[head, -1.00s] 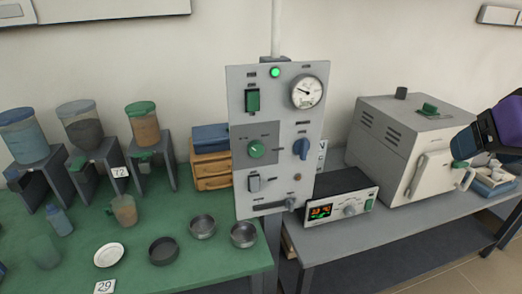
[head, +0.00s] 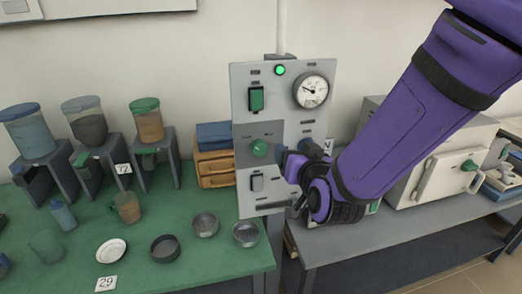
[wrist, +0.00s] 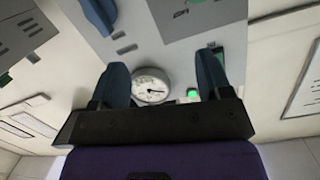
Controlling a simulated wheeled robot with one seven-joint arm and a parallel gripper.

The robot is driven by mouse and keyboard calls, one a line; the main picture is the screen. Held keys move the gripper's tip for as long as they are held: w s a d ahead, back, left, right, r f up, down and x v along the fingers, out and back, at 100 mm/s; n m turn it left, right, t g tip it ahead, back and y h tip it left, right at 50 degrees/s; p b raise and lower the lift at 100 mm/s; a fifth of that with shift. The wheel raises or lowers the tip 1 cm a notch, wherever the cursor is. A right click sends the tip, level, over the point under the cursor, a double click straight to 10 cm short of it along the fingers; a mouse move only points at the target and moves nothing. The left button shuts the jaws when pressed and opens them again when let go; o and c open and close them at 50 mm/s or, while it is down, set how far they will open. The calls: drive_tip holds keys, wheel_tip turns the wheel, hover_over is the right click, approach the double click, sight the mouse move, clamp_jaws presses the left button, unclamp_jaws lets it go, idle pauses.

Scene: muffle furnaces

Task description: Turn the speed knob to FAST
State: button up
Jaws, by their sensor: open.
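The grey control panel (head: 245,190) stands upright at the middle of the head view. A round green knob (head: 259,148) sits on its darker square, with small labels above it that I cannot read. Its pointer direction is too small to tell. My gripper (head: 288,163) is in front of the panel, right of the green knob and apart from it. It hides the area around the panel's blue knob. In the wrist view my gripper (wrist: 162,65) is open and empty, its two fingers spread. The blue knob (wrist: 101,12) shows at upper left there; the green knob is out of that view.
The panel also carries a dial gauge (head: 311,91), a lit green lamp (head: 280,70), a green rocker switch (head: 256,98) and a lower switch (head: 257,182). A furnace (head: 435,180) stands at right, partly behind my arm. Bowls and hoppers occupy the green table (head: 200,270).

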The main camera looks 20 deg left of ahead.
drive_tip(key=t, duration=0.2)
approach(261, 149)
drive_tip(key=shift+g+y, duration=0.3)
drive_tip(key=shift+y, duration=0.3)
drive_tip(key=x, duration=0.9)
drive_tip(key=shift+w+f, duration=0.1)
drive_tip(key=shift+w, duration=0.4)
drive_tip(key=c, duration=0.9)
